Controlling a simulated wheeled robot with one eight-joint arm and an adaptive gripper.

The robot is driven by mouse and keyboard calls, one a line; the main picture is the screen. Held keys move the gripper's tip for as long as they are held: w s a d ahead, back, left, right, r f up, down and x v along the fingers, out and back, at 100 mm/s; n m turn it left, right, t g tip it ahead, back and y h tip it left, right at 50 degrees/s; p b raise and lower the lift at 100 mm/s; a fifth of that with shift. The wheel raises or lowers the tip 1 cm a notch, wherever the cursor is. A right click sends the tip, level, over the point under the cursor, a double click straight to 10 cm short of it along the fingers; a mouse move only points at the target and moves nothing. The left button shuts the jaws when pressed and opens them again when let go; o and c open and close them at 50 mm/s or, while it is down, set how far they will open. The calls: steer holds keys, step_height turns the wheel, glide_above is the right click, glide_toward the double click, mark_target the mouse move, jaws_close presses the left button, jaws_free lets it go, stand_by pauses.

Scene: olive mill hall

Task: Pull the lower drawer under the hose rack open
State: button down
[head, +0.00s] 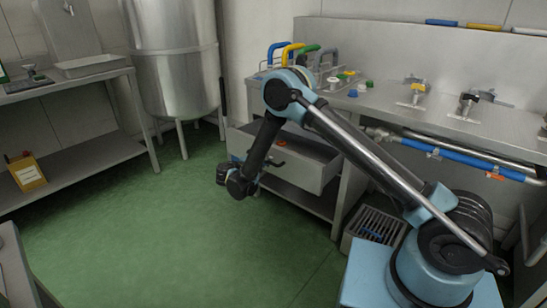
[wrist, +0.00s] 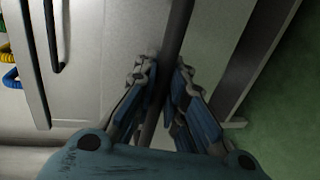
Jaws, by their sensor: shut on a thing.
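The grey metal drawer unit (head: 309,174) sits under the steel bench with the hose rack, partly hidden by my arm. In the wrist view the lower drawer's pale front (wrist: 105,60) fills the middle, with its dark bar handle (wrist: 176,28). My gripper (wrist: 166,82) is shut on this handle, one finger on each side of it. A second black handle (wrist: 56,38) shows at the left, on the neighbouring drawer front. In the head view my gripper (head: 268,160) is low in front of the unit. I cannot tell how far the lower drawer stands out.
Coloured hoses (head: 292,52) hang on the rack above. A slatted grey crate (head: 374,229) stands on the floor right of the drawers. A steel tank (head: 176,70) is behind, and a shelf table (head: 80,155) is at left. The green floor (head: 180,230) before the drawers is clear.

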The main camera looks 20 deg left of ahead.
steer(key=s+a, duration=0.2)
steer(key=shift+s+y, duration=0.3)
steer(key=shift+s, duration=0.1)
steer(key=c, duration=1.6)
jaws_free()
steer(key=shift+d, duration=0.1)
steer(key=v, duration=1.2)
steer(key=shift+f, duration=0.15)
